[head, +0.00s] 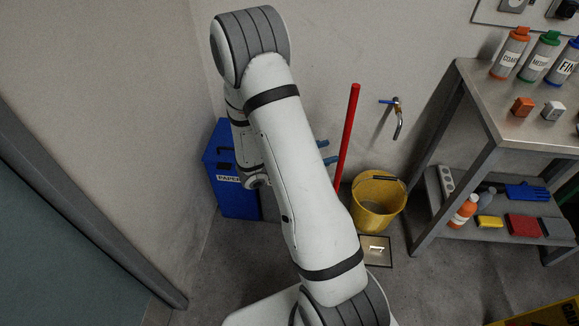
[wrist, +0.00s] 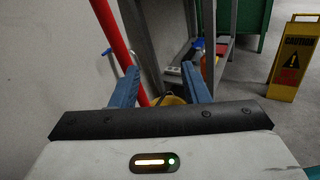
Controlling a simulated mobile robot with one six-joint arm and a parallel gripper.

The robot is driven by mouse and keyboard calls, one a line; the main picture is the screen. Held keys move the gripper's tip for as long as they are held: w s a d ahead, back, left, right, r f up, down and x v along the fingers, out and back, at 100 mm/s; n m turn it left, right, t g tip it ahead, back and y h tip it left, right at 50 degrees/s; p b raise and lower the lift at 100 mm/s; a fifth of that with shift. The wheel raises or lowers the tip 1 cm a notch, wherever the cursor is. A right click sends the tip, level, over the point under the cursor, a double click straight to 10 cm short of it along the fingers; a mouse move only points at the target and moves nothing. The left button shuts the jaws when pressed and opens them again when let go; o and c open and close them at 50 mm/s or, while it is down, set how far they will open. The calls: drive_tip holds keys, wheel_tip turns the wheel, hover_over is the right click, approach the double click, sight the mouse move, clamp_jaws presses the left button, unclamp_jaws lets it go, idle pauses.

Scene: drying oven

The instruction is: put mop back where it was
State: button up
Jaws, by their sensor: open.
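The mop shows as a red handle (head: 348,130) leaning upright, slightly tilted, against the wall; its lower end is hidden behind my arm and the yellow bucket (head: 385,217), so I cannot see its head. My gripper (head: 326,152) is open and empty, just left of the handle. In the wrist view the handle (wrist: 113,36) runs down past the tip of the left blue finger of my gripper (wrist: 164,80). Its lower part shows between the fingers, beyond them. A bit of the yellow bucket also shows there (wrist: 170,100).
A blue paper bin (head: 235,190) stands in the corner behind my arm. A wall tap (head: 396,118) sits above the bucket. A metal table (head: 480,110) with bottles stands right. A floor drain (head: 376,250) lies before the bucket. A yellow caution sign (wrist: 292,60) stands right.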

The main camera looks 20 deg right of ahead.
drive_tip(key=s+a+r+m+g+y, duration=0.4)
drive_tip(key=s+a+r+m+y, duration=0.2)
drive_tip(key=s+r+m+y, duration=0.35)
drive_tip(key=s+a+r+m+t+y, duration=0.2)
drive_tip(key=a+m+t+y, duration=0.1)
drive_tip(key=a, duration=0.3)
drive_tip(key=s+a+r+m+t+y, duration=0.1)
drive_tip(key=a+r+m+t+y, duration=0.2)
drive_tip(key=a, duration=0.3)
drive_tip(key=shift+s+a+m+y, duration=0.35)
drive_tip(key=shift+a+y, duration=0.05)
drive_tip(key=shift+y, duration=0.25)
drive_tip(key=shift+r, duration=0.2)
